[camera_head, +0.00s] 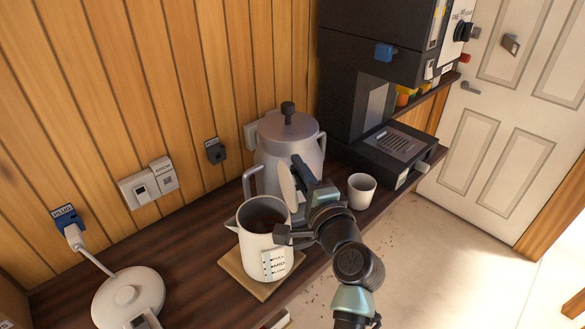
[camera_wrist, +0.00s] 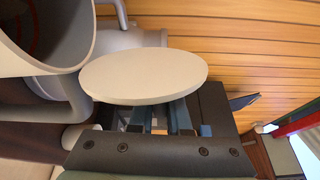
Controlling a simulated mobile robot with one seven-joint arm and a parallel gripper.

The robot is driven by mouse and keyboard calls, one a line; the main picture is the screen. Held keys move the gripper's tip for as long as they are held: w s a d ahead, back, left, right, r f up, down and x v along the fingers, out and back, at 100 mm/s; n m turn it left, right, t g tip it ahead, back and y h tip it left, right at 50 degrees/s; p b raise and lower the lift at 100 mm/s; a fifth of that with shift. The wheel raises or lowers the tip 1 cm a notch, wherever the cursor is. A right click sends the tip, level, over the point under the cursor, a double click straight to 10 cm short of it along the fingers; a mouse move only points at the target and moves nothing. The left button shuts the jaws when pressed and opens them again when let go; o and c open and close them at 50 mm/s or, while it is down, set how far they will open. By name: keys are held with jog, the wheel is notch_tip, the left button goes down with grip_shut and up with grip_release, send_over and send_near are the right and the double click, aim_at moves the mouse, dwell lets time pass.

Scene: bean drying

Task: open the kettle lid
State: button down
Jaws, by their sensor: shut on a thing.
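The kettle (camera_head: 265,248) is a white jug with fill marks, standing upright on a tan square board (camera_head: 238,272). Its top is open and its dark inside shows. The lid (camera_head: 287,188) is a thin pale disc, off the kettle and tilted nearly on edge, above the kettle's right rim. My gripper (camera_head: 301,186) is shut on the lid. In the wrist view the lid (camera_wrist: 145,76) lies in front of my gripper (camera_wrist: 150,115) and hides most of the fingers. The kettle's rim (camera_wrist: 88,50) is at the upper left there, apart from the lid.
A large silver pot (camera_head: 272,152) with a black knob stands close behind the lid. A white cup (camera_head: 361,190) is right of my gripper, before a black coffee machine (camera_head: 395,148). A round white plugged-in base (camera_head: 128,298) is at the left. Bare counter (camera_head: 190,255) lies between.

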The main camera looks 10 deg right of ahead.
jog(key=shift+w+d+m, duration=0.1)
jog(key=shift+d+m, duration=0.3)
jog(key=shift+m, duration=0.2)
jog(key=c, duration=0.9)
grip_release()
jog(key=b+v, duration=0.3)
jog(key=v, duration=1)
jog(key=shift+b, duration=0.4)
